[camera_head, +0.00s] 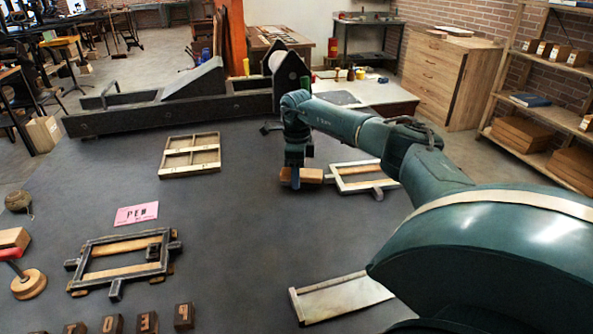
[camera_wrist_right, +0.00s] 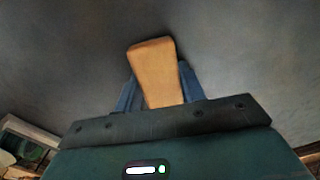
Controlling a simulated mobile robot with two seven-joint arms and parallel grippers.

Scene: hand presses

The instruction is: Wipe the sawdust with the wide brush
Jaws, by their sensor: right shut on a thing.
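My right gripper (camera_head: 296,182) is low over the dark table, near its middle. It is shut on a tan wooden piece (camera_head: 312,176), which I take for the wide brush. In the right wrist view, the tan wood (camera_wrist_right: 155,70) sits between the two blue fingers (camera_wrist_right: 157,95) and sticks out past them. No bristles show, so I cannot tell whether it touches the table. I cannot make out any sawdust. My left gripper is not in view.
A light wooden frame (camera_head: 338,169) lies just right of the held piece. A divided tray (camera_head: 190,147), a pink card (camera_head: 136,214) and a dark frame (camera_head: 117,241) lie to the left. A pale tray (camera_head: 340,297) is in front. The table (camera_head: 235,225) between is clear.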

